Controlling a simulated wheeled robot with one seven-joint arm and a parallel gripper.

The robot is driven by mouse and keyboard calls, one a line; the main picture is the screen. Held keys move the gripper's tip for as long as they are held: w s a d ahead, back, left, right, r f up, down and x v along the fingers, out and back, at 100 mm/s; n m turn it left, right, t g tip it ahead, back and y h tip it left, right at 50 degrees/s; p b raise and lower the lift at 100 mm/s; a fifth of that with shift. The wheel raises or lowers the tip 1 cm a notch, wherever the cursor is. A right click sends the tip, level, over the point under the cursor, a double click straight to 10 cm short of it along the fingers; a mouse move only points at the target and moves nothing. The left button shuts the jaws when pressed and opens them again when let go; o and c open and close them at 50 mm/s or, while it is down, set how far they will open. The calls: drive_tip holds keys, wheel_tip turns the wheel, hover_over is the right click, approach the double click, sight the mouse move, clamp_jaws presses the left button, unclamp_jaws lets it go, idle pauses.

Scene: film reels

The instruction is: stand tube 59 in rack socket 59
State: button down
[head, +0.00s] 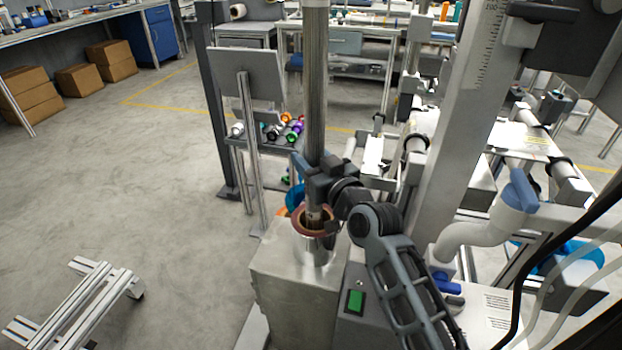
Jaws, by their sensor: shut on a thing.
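A long grey metal tube (316,90) stands about upright in the head view, and its top runs out of the picture. My gripper (316,178) is shut on it near its lower end. Below the jaws, the tube's lower end shows at the mouth of a round socket with a reddish-brown rim (301,229). The end appears within the ring; I cannot tell how deep it is or whether it touches the bottom. My gripper hides part of the rim's right side. No number 59 is readable on the tube or socket.
The socket sits on a metal cabinet (285,290) beside a panel with a green button (355,301). A grey post (455,130) and machinery crowd the right. A flat panel on a stand (246,75) is behind left. Floor at left is open, with a metal rail frame (75,300).

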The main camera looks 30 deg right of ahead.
drive_tip(key=shift+f+b, duration=0.7)
drive_tip(key=shift+f, duration=1.5)
drive_tip(key=shift+f, duration=0.1)
drive_tip(key=c, duration=0.5)
unclamp_jaws()
drive_tip(key=shift+f, duration=0.1)
drive_tip(key=s+b, duration=0.1)
drive_tip(key=s, duration=1.1)
